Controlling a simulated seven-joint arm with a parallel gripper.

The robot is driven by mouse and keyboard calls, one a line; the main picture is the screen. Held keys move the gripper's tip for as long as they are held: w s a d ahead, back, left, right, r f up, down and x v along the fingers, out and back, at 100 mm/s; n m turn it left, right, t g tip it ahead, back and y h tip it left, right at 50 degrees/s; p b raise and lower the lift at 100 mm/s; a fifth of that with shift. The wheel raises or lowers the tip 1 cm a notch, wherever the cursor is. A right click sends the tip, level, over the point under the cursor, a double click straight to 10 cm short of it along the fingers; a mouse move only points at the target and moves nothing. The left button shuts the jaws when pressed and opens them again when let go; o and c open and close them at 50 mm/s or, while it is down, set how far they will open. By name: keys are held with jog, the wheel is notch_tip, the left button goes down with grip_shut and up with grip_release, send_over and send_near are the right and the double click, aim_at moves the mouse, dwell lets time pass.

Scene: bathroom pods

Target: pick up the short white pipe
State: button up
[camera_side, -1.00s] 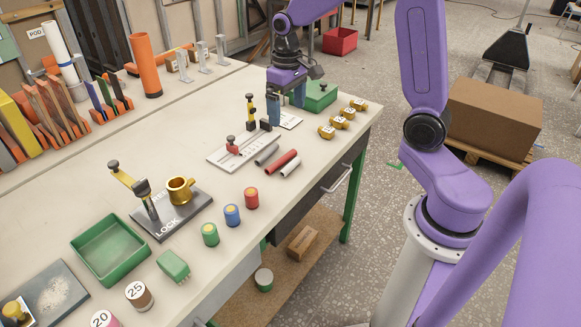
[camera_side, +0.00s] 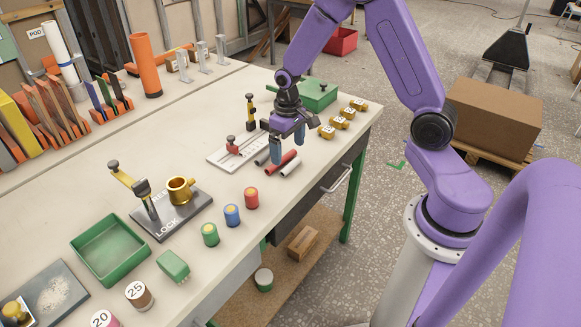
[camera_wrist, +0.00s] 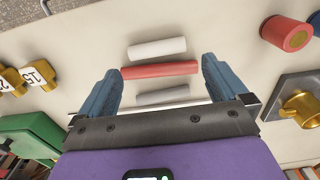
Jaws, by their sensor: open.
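The short white pipe (camera_side: 290,168) lies on the table near its front edge, to the right of a longer red pipe (camera_side: 281,162). In the wrist view the white pipe (camera_wrist: 157,48) lies beyond the red pipe (camera_wrist: 160,69), and a grey pipe (camera_wrist: 162,96) is nearest my gripper. My gripper (camera_side: 288,151) is open above the pipes, its blue fingers apart. In the wrist view its fingers (camera_wrist: 160,78) stand to either side of the grey and red pipes, with nothing between them touched. The white pipe sits just past the fingertips.
A white slotted plate with a red-knobbed slider (camera_side: 233,144) is left of the pipes. Numbered brass pieces (camera_side: 342,122) and a green box (camera_side: 318,95) are behind. Red (camera_side: 251,198), blue and green cylinders stand in front, near the table edge.

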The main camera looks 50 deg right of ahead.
aim_at(291, 164)
jog(key=shift+s+d+f, duration=0.1)
jog(key=shift+s+f, duration=0.05)
jog(key=shift+f, duration=1.15)
jog(key=shift+s+d+f, duration=0.1)
jog(key=shift+s+f, duration=0.05)
jog(key=shift+f, duration=1.1)
jog(key=c, duration=0.9)
jog(key=shift+r, duration=0.15)
